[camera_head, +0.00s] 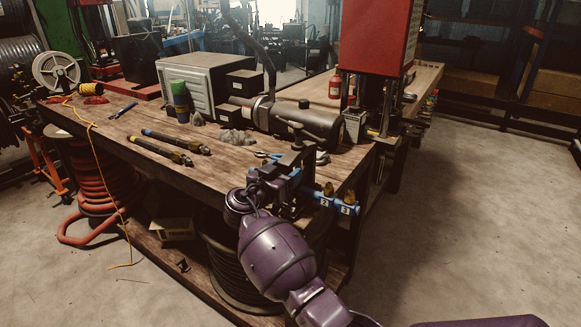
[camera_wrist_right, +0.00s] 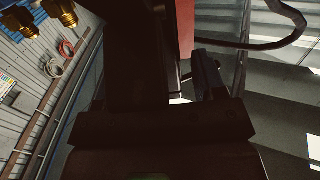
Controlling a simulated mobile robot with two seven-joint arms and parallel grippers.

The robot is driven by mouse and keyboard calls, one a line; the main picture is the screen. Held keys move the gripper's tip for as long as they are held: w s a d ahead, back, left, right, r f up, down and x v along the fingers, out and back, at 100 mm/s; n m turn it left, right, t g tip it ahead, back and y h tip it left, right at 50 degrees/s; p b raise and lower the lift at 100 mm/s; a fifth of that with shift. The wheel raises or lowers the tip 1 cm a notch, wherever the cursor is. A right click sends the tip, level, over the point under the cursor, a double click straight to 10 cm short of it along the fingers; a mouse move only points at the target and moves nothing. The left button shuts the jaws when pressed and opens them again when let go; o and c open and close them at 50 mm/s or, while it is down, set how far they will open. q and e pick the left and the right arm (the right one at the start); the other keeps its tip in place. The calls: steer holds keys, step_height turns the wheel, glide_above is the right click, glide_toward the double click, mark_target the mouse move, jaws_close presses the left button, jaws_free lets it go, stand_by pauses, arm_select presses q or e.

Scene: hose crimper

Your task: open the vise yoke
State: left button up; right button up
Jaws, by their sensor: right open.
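The vise, with its dark upright yoke (camera_head: 298,148), stands at the near right corner of the workbench in the head view. My right gripper (camera_head: 277,178) is close against the near left side of the vise, below the top of the yoke. It is open, and its fingers blend into the dark metal, so I cannot tell whether they touch it. In the right wrist view a large dark upright shape (camera_wrist_right: 140,60), likely the vise yoke, fills the middle at very close range. How far the yoke is open is unclear. My left gripper is out of view.
A blue rail (camera_head: 337,204) with numbered labels and brass fittings (camera_head: 328,188) juts right from the bench corner; brass fittings also show in the wrist view (camera_wrist_right: 61,12). Two black hoses (camera_head: 165,150) lie on the workbench (camera_head: 105,127). A red machine (camera_head: 378,38) stands behind.

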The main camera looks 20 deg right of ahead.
steer(key=shift+w+d, duration=0.2)
steer(key=shift+d, duration=0.05)
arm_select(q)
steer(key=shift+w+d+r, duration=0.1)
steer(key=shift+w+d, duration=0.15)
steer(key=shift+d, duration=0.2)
